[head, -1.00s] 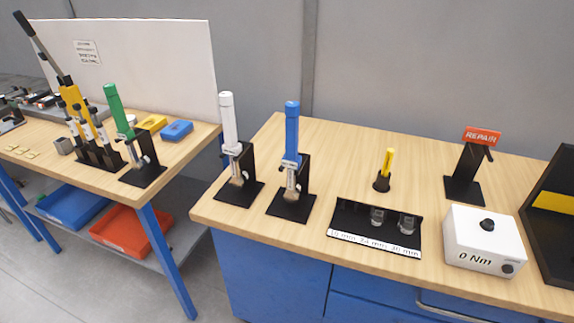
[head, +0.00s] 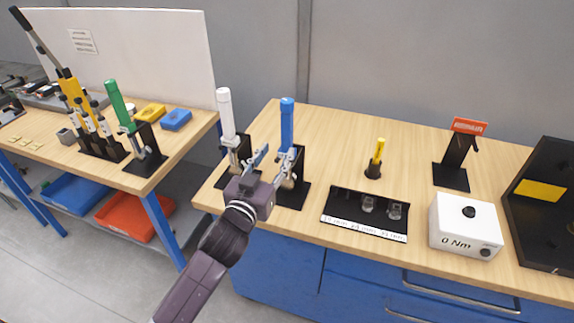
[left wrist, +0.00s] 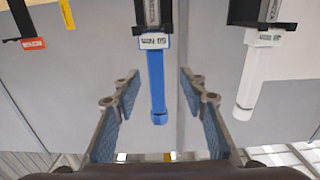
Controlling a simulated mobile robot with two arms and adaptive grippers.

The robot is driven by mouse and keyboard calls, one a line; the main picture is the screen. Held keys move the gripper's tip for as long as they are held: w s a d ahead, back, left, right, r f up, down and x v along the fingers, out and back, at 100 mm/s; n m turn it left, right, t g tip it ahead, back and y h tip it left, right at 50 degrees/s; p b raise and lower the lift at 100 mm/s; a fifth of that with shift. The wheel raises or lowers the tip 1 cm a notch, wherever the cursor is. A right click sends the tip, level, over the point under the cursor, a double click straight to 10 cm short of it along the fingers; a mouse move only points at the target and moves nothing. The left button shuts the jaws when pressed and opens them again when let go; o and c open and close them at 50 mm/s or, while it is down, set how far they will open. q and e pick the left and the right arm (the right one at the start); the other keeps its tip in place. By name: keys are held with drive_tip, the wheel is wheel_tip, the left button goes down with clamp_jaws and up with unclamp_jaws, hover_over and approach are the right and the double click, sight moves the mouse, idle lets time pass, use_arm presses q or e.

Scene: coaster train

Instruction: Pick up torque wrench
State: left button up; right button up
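A torque wrench with a blue handle (head: 287,122) stands upright in a black holder on the wooden bench. A white-handled wrench (head: 224,112) stands in its own holder to its left. A green-handled wrench (head: 119,103) stands on the left bench. My left gripper (head: 275,160) is in front of the blue and white wrenches and hides part of their holders. In the left wrist view, its fingers (left wrist: 158,78) are spread and empty. The blue handle (left wrist: 156,80) appears upside down between them, farther off; the white wrench (left wrist: 251,70) is to its right. My right gripper is out of view.
Yellow-handled wrenches (head: 72,91) stand on the left bench. A floor gap separates the benches.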

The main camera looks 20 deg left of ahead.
sight(285, 142)
use_arm(q)
drive_tip(key=shift+w+d+r+p, duration=0.1)
drive_tip(key=shift+w+p, duration=0.3)
drive_tip(key=shift+w, duration=0.85)
drive_tip(key=w, duration=0.1)
drive_tip(key=w+p, duration=0.1)
drive_tip(key=w, duration=0.2)
drive_tip(key=shift+d+p, duration=0.3)
drive_tip(key=shift+w, duration=0.4)
drive_tip(key=shift+s, duration=0.1)
clamp_jaws()
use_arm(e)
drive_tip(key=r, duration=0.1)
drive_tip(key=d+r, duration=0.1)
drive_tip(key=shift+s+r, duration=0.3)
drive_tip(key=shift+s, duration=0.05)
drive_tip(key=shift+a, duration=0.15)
use_arm(q)
drive_tip(key=shift+r, duration=0.1)
